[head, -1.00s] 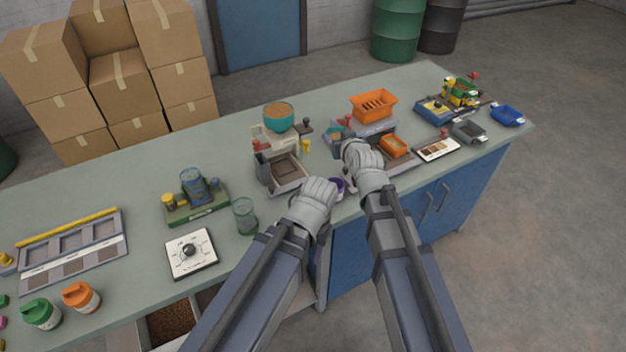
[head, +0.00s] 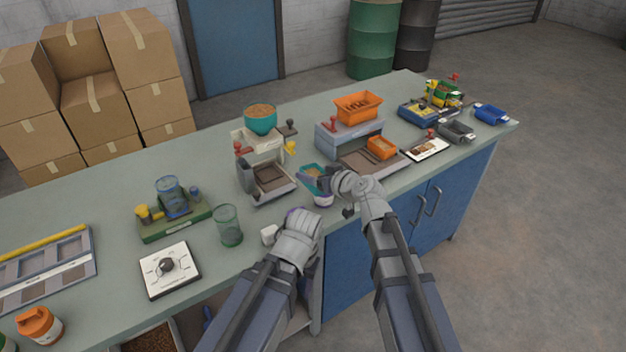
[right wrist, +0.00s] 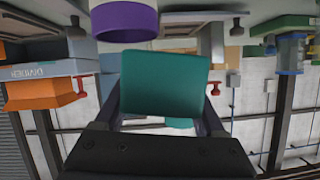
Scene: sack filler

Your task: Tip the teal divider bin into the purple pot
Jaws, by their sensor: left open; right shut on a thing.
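My right gripper (head: 330,183) is shut on the teal divider bin (head: 312,172), which holds some tan material. In the right wrist view the bin (right wrist: 165,83) sits between the two fingers. The purple pot (head: 323,200) stands at the bench's front edge, just below the bin and partly hidden by it. The pot (right wrist: 124,20) also shows at the top of the right wrist view, apart from the bin in that picture. My left gripper (head: 290,226) is open, low at the front edge, left of the pot; its fingers are mostly hidden.
A grey machine with a teal bowl (head: 260,119) stands behind and left of the pot. A machine with an orange hopper (head: 358,107) and an orange bin (head: 382,148) are to the right. A glass beaker (head: 229,226) and a dial panel (head: 170,268) are left.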

